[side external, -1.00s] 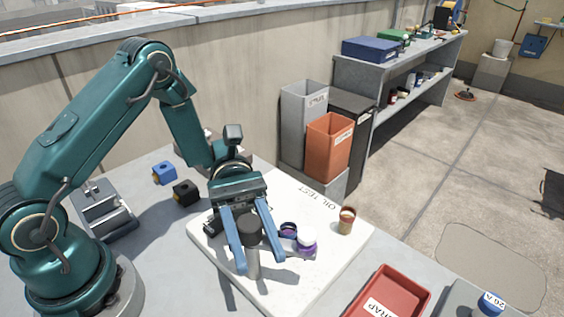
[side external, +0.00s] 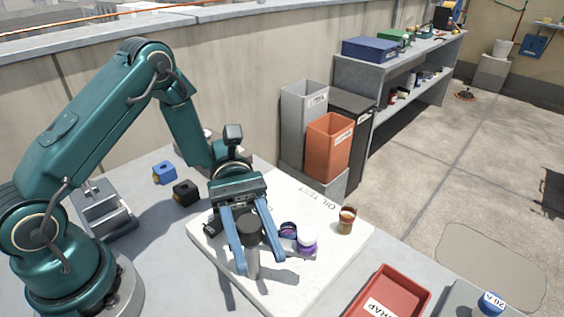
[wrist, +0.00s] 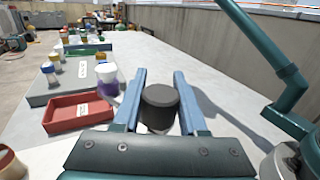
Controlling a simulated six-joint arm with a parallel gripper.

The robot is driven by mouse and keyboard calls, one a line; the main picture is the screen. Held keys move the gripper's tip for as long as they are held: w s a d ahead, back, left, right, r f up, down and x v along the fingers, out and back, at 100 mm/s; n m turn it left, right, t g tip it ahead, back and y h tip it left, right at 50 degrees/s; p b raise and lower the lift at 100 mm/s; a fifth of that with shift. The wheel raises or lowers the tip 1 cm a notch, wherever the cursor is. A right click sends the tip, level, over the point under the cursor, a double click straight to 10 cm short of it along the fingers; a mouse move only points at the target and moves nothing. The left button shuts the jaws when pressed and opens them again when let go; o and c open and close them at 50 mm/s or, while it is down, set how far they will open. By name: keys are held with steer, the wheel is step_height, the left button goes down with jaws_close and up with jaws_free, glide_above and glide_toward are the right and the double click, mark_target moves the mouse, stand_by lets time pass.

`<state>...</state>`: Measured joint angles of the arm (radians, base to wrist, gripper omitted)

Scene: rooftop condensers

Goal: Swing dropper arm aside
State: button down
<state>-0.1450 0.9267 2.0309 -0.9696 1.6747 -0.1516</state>
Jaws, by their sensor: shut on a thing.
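My gripper (side external: 260,266) points down over the white test board (side external: 222,262), with its two blue fingers on either side of an upright post with a black round cap (side external: 249,229). It is shut on this capped post; in the wrist view the black cap (wrist: 159,102) sits between the fingers. Just right of the fingers in the side view is a white-topped purple vial (side external: 307,238), with a dark purple ring-shaped piece (side external: 288,230) beside it. The dropper arm itself is hard to make out, partly hidden by the fingers.
A small brown cup (side external: 346,220) stands on the board's right side. A red scrap tray (side external: 416,284) lies to the right. Blue (side external: 164,172) and black (side external: 186,192) blocks and a grey fixture (side external: 104,212) are at the left.

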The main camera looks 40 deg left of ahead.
steer(key=shift+a+g, duration=0.1)
steer(key=shift+g, duration=0.2)
steer(key=shift+s+a+m+g+y, duration=0.1)
steer(key=shift+s+m+g+y, duration=0.05)
steer(key=shift+m+g+y, duration=0.65)
steer(key=shift+s+a+m+g+y, duration=0.15)
steer(key=shift+s+m+g+y, duration=0.05)
steer(key=shift+m+g+y, duration=0.55)
steer(key=shift+s+a+m+g+y, duration=0.1)
steer(key=shift+s+m+g+y, duration=0.05)
steer(key=shift+m+g+y, duration=0.7)
steer(key=shift+c, duration=2.2)
jaws_free()
steer(key=shift+d+n+t+h, duration=0.1)
steer(key=shift+n+t+h, duration=0.2)
steer(key=shift+n+h, duration=0.3)
